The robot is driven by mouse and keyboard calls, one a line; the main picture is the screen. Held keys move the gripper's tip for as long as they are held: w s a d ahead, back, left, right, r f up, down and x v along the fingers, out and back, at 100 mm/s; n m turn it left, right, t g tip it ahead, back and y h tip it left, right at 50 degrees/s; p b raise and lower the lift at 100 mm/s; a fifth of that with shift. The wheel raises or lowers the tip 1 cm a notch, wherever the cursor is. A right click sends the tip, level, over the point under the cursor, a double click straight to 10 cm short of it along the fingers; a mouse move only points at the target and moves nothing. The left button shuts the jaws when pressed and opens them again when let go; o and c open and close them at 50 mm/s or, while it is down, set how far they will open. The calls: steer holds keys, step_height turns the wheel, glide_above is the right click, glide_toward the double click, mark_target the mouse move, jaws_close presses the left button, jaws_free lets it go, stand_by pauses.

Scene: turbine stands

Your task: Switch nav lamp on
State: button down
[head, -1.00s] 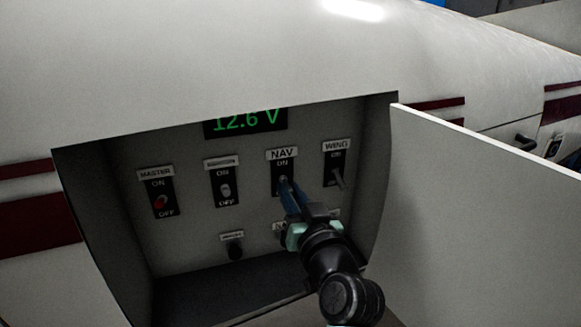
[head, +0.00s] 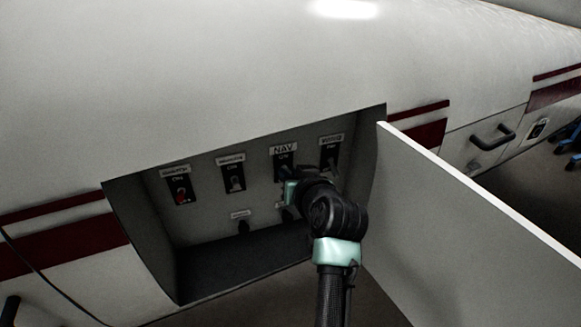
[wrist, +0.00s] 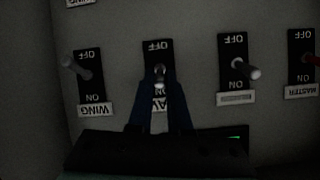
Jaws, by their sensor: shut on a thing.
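The nav switch sits under the NAV label (head: 285,149) in the recessed panel, third from the left in the head view. In the upside-down wrist view its black plate (wrist: 157,49) shows OFF at the top, and its small metal lever (wrist: 159,74) is between my finger tips. My gripper (head: 285,173) is shut on the nav lever, reaching in from the lower right. I cannot tell for sure which way the lever is tilted.
The master switch (head: 181,190) with a red lever and another switch (head: 234,178) are to the left; the wing switch (head: 330,157) is close on the right. Black knobs (head: 243,227) sit below. The open door panel (head: 450,200) stands to the right of my arm.

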stand_by(0.4)
steer(key=c, duration=0.8)
jaws_free()
steer(key=shift+c, duration=0.2)
steer(key=b+v, duration=0.2)
steer(key=v, duration=1.1)
